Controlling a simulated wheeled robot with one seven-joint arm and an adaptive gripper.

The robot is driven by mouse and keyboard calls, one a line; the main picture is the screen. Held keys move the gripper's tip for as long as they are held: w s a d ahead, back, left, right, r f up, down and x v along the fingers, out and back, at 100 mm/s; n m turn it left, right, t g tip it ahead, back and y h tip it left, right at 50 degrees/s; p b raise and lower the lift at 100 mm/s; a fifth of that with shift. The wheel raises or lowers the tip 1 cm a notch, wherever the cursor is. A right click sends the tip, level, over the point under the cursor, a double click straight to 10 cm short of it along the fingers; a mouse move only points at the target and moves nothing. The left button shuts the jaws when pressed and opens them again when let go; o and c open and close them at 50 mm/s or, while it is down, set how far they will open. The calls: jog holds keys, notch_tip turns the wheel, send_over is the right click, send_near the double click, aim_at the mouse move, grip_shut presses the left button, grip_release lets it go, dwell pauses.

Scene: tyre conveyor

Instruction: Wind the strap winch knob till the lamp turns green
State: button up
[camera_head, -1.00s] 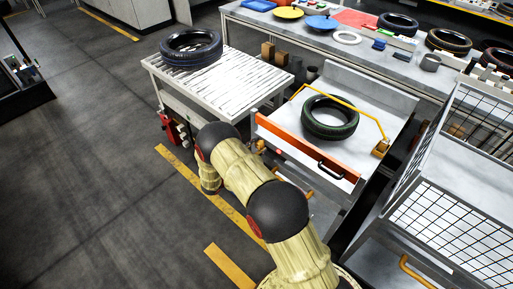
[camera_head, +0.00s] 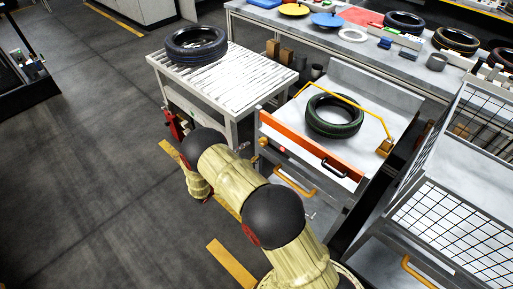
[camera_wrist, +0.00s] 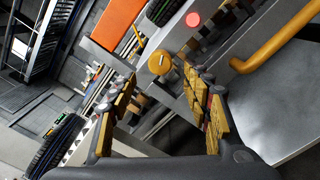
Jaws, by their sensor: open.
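The winch knob (camera_wrist: 160,62) is a round yellow disc with a slot across its face, beside the orange front board (camera_wrist: 117,20). It also shows small in the head view (camera_head: 263,143). The lamp (camera_wrist: 193,19) is red, to the right of the knob; it is red in the head view too (camera_head: 283,149). My gripper (camera_wrist: 158,80) is open, with its two yellow-padded fingers spread either side of the view below the knob. The knob appears ahead of the fingertips, not gripped.
A yellow handle (camera_wrist: 275,38) juts out right of the lamp. A roller table (camera_head: 235,82) carrying another tyre (camera_head: 195,44) stands left of the cradle. A wire cage (camera_head: 440,217) stands on the right. Dark floor at the left is open.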

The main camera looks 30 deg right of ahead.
jog(key=shift+v, duration=2.4)
jog(key=shift+f, duration=0.1)
